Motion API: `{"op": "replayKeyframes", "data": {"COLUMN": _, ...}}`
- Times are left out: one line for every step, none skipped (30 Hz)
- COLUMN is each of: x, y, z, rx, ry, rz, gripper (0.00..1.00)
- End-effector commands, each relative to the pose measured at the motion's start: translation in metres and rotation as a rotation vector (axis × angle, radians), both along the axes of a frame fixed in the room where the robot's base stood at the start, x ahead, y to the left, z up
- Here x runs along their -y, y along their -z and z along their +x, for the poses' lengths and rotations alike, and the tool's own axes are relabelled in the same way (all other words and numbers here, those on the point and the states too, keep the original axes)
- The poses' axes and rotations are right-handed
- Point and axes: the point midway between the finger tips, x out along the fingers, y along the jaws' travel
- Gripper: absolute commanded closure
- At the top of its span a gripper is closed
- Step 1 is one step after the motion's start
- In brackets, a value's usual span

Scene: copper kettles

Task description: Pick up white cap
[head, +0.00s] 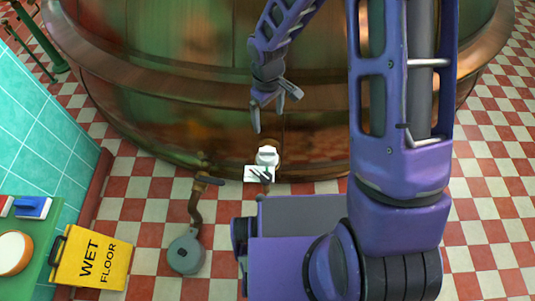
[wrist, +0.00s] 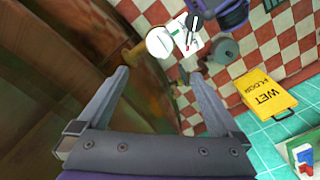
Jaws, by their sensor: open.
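The white cap (head: 267,155) is a small round piece low in front of the big copper kettle, beside a small white plate (head: 252,174). In the wrist view the cap (wrist: 160,42) is a white disc with a dark line across it, lying beyond my fingertips. My gripper (head: 272,108) is above the cap and apart from it, in front of the kettle wall. In the wrist view my gripper (wrist: 158,76) has its two fingers spread with nothing between them.
The copper kettle (head: 180,80) fills the back. A pipe with a grey round end (head: 186,254) stands left of the plate. A yellow wet floor sign (head: 92,258) and a green table (head: 42,240) are at the left. Checkered floor (head: 130,195) is open between.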

Motion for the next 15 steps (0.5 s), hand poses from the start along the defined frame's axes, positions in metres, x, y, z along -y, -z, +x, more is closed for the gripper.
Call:
{"op": "replayKeyframes", "data": {"x": 0.001, "y": -0.001, "z": -0.001, "rx": -0.008, "ry": -0.127, "rz": -0.002, "gripper": 0.0}}
{"op": "replayKeyframes", "data": {"x": 0.002, "y": 0.0, "z": -0.001, "rx": -0.012, "ry": -0.214, "rz": -0.005, "gripper": 0.0}}
{"op": "replayKeyframes", "data": {"x": 0.002, "y": 0.001, "z": -0.002, "rx": -0.017, "ry": -0.338, "rz": -0.005, "gripper": 0.0}}
{"op": "replayKeyframes", "data": {"x": 0.003, "y": 0.002, "z": -0.002, "rx": -0.02, "ry": -0.429, "rz": -0.006, "gripper": 0.0}}
{"op": "replayKeyframes", "data": {"x": 0.004, "y": 0.004, "z": -0.002, "rx": -0.023, "ry": -0.519, "rz": -0.006, "gripper": 0.0}}
{"op": "replayKeyframes", "data": {"x": 0.003, "y": 0.005, "z": -0.002, "rx": -0.027, "ry": -0.639, "rz": -0.006, "gripper": 0.0}}
{"op": "replayKeyframes", "data": {"x": 0.004, "y": 0.006, "z": -0.003, "rx": -0.03, "ry": -0.728, "rz": -0.005, "gripper": 0.0}}
{"op": "replayKeyframes", "data": {"x": 0.004, "y": 0.007, "z": -0.003, "rx": -0.032, "ry": -0.815, "rz": -0.004, "gripper": 0.0}}
{"op": "replayKeyframes", "data": {"x": 0.004, "y": 0.008, "z": -0.003, "rx": -0.035, "ry": -0.93, "rz": -0.003, "gripper": 0.0}}
{"op": "replayKeyframes", "data": {"x": 0.004, "y": 0.009, "z": -0.003, "rx": -0.037, "ry": -1.015, "rz": -0.001, "gripper": 0.0}}
{"op": "replayKeyframes", "data": {"x": 0.004, "y": 0.01, "z": -0.003, "rx": -0.038, "ry": -1.099, "rz": 0.002, "gripper": 0.0}}
{"op": "replayKeyframes", "data": {"x": 0.003, "y": 0.011, "z": -0.003, "rx": -0.039, "ry": -1.212, "rz": 0.003, "gripper": 0.0}}
{"op": "replayKeyframes", "data": {"x": 0.003, "y": 0.012, "z": -0.003, "rx": -0.04, "ry": -1.295, "rz": 0.005, "gripper": 0.0}}
{"op": "replayKeyframes", "data": {"x": 0.003, "y": 0.013, "z": -0.003, "rx": -0.04, "ry": -1.378, "rz": 0.007, "gripper": 0.0}}
{"op": "replayKeyframes", "data": {"x": 0.002, "y": 0.013, "z": -0.003, "rx": -0.039, "ry": -1.489, "rz": 0.01, "gripper": 0.0}}
